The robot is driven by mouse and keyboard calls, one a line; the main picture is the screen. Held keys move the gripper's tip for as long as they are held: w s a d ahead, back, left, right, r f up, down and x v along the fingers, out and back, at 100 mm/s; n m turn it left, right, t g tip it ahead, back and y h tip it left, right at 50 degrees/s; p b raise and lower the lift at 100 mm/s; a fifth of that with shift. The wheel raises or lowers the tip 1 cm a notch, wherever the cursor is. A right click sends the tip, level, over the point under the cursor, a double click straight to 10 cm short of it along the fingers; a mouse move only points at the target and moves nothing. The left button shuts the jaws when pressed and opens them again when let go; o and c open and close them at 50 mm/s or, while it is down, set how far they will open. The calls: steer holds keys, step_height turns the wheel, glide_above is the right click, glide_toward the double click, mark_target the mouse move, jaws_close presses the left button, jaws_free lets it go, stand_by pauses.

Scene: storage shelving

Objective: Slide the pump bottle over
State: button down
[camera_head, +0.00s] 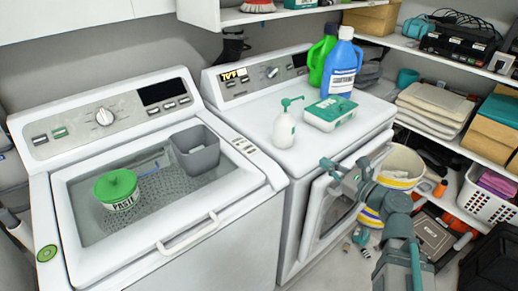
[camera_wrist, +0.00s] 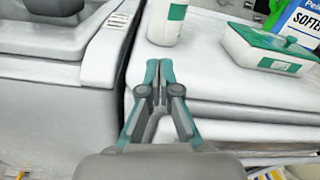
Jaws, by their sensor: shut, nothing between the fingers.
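The pump bottle (camera_head: 284,127) is white with a green pump head and stands upright on top of the right-hand machine, near its left front. Its lower part also shows in the wrist view (camera_wrist: 167,20), ahead of my gripper, with the top cut off. My gripper (camera_wrist: 160,74) is shut and empty. In the wrist view its fingertips point toward the bottle, with a gap between. In the head view my gripper (camera_head: 331,167) is in front of the right-hand machine, to the right of and lower than the bottle.
A white box with a green lid (camera_head: 331,110) stands right of the bottle. A blue jug (camera_head: 343,65) and green jug (camera_head: 320,62) stand behind it. A bucket (camera_head: 400,167) stands at right.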

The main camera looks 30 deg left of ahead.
steer(key=m, duration=0.2)
steer(key=p, duration=0.2)
glide_toward(291, 136)
steer(key=shift+m, duration=0.4)
steer(key=x, duration=0.7)
steer(key=shift+w+a, duration=0.1)
steer(key=shift+w, duration=0.05)
steer(key=x, duration=1.8)
steer(key=shift+w+a+r, duration=0.1)
steer(key=shift+w+r, duration=0.1)
steer(key=shift+r, duration=0.1)
